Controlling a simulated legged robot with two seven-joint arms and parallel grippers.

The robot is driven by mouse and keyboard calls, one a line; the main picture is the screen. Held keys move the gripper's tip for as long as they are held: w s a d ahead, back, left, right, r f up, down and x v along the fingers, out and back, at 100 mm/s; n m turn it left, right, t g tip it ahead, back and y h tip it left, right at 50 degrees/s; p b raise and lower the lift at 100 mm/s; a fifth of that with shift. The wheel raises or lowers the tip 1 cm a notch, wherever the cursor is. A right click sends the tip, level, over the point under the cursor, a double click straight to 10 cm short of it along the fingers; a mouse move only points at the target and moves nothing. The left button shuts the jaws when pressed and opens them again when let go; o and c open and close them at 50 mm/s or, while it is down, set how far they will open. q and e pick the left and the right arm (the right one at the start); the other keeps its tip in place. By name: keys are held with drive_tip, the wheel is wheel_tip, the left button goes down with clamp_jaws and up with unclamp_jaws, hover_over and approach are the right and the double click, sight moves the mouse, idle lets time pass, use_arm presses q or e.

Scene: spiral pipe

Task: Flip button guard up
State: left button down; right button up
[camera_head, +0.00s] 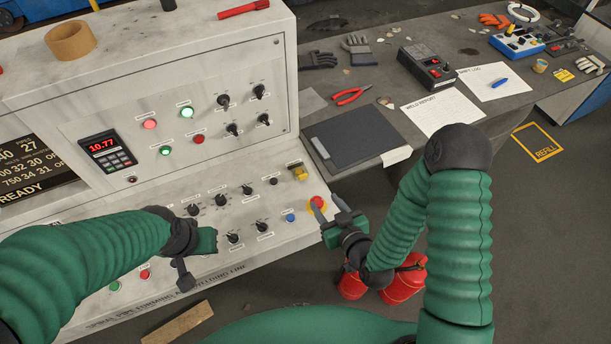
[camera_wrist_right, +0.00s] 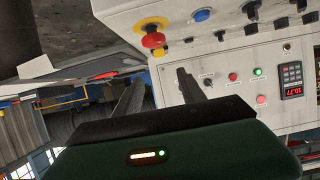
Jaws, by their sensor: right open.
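A yellow button guard (camera_head: 298,172) sits at the right end of the sloped console panel, appearing lowered. Just in front of it is a red emergency-stop button (camera_head: 317,201) on a yellow base, which also shows in the right wrist view (camera_wrist_right: 153,40). My right gripper (camera_head: 330,204) is open and empty at the panel's right edge, next to the red button and short of the guard. Its two dark fingers show apart in the right wrist view (camera_wrist_right: 158,92). My left gripper (camera_head: 192,262) hangs over the panel's lower middle; its finger opening is unclear.
Black knobs (camera_head: 221,200) and a blue button (camera_head: 290,217) lie left of the red button. The upright panel with a keypad display (camera_head: 107,149) rises behind. A side table (camera_head: 460,50) holds a black pad (camera_head: 353,133), papers and tools. Red canisters (camera_head: 402,280) stand below my right arm.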

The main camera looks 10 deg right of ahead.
drive_tip(key=b, duration=1.2)
approach(304, 176)
drive_tip(key=shift+w+f, duration=0.1)
drive_tip(key=shift+f, duration=0.35)
drive_tip(key=shift+w+a+r+p, duration=0.15)
drive_tip(key=shift+w+p, duration=0.2)
drive_tip(key=shift+w, duration=0.05)
drive_tip(key=shift+w+a+r+p, duration=0.1)
drive_tip(key=shift+w+a+p, duration=0.1)
drive_tip(key=shift+w+p, duration=0.15)
drive_tip(key=x, duration=0.7)
drive_tip(key=shift+f, duration=0.1)
drive_tip(key=shift+c, duration=0.2)
clamp_jaws()
